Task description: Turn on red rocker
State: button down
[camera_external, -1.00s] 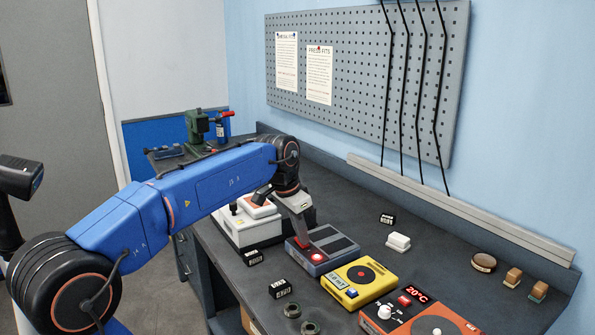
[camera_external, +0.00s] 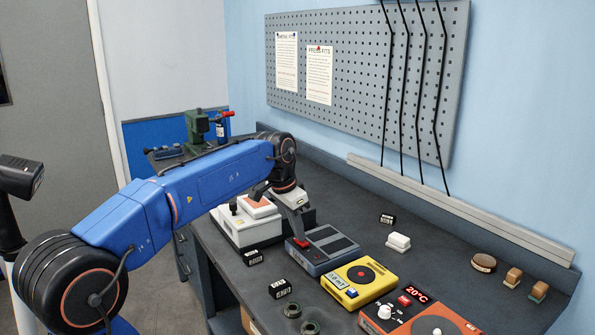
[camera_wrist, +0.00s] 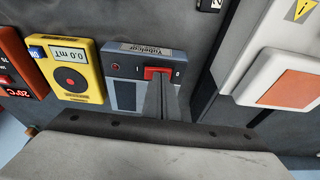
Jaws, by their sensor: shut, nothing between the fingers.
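The red rocker (camera_wrist: 155,72) sits on the top of a grey-blue box (camera_wrist: 122,96), between a "1" mark on its left and a "0" mark on its right in the wrist view. My gripper (camera_wrist: 160,82) is shut and empty. Its fingertips are at the rocker and cover part of it; I cannot tell whether they press on it. A small round red lamp (camera_wrist: 115,67) beside the rocker looks dark. In the external view my gripper (camera_external: 301,234) points down at the box (camera_external: 333,246), and a bit of red (camera_external: 301,244) shows under the tips.
A yellow meter (camera_external: 360,283) and an orange-red unit (camera_external: 452,324) reading 20°C stand to the right. A white box with an orange top plate (camera_external: 238,228) stands close on the left. A small white block (camera_external: 398,241) lies behind on the dark bench.

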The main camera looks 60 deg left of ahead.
aim_at(296, 240)
jog(key=shift+r, duration=0.1)
jog(key=a+v, duration=0.1)
jog(key=v, duration=1.2)
jog(key=shift+w+r, duration=0.35)
jog(key=shift+r, duration=0.05)
jog(key=w+m+g, duration=0.1)
jog(key=m, duration=0.5)
jog(key=w+m+g+h, duration=0.1)
jog(key=m, duration=0.5)
jog(key=w+m+g, duration=0.1)
jog(key=m, duration=0.4)
jog(key=shift+w+r+m+h, duration=0.2)
jog(key=shift+w+m+h, duration=0.1)
jog(key=shift+w+m, duration=0.1)
jog(key=shift+d+f, duration=0.1)
